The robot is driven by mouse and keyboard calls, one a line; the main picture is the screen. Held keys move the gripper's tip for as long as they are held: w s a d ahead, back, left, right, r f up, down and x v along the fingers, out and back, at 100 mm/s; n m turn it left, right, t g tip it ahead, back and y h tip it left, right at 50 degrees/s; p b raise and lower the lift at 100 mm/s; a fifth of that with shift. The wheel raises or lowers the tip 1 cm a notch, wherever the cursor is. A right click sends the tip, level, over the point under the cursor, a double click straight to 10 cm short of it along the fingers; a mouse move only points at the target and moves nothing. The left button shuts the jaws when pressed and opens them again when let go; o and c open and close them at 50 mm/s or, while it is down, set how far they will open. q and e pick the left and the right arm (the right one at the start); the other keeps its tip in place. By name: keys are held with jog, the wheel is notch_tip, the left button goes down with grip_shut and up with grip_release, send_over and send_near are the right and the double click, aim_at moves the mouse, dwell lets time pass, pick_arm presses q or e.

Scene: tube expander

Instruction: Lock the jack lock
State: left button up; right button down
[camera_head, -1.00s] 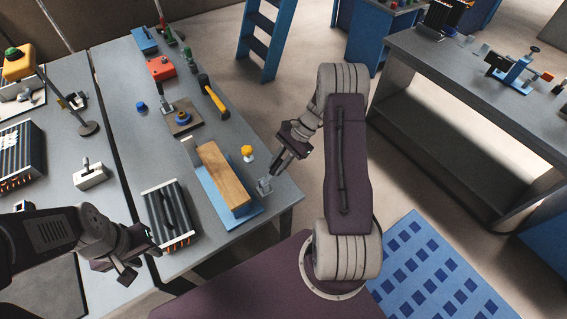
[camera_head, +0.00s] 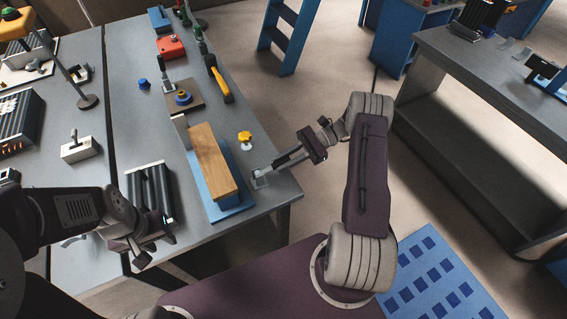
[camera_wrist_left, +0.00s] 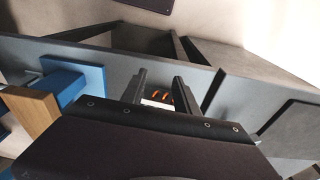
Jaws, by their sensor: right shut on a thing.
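A small light-grey metal piece (camera_head: 260,181), which looks like the jack lock, stands at the right edge of the workbench. My right gripper (camera_head: 274,169) reaches in from the right and is shut on its upper part; the fingers hide the exact contact. A yellow star-shaped knob (camera_head: 245,138) stands just behind it, apart from the gripper. My left gripper (camera_head: 154,251) hangs by the bench's front edge, away from the grey piece. In the left wrist view its two fingers (camera_wrist_left: 160,82) are apart with nothing held between them.
A wooden block (camera_head: 213,163) lies on a blue base (camera_head: 236,201) left of the grey piece. A dark ribbed unit (camera_head: 149,190) stands near my left gripper. A hammer (camera_head: 219,83) and a red box (camera_head: 170,47) lie farther back. Open floor is right of the bench.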

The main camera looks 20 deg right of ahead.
jog(key=shift+f, duration=0.2)
dwell(0.3)
jog(key=c, duration=1.3)
grip_release()
jog(key=b+v, duration=0.2)
jog(key=v, duration=0.7)
jog(key=shift+b, duration=0.35)
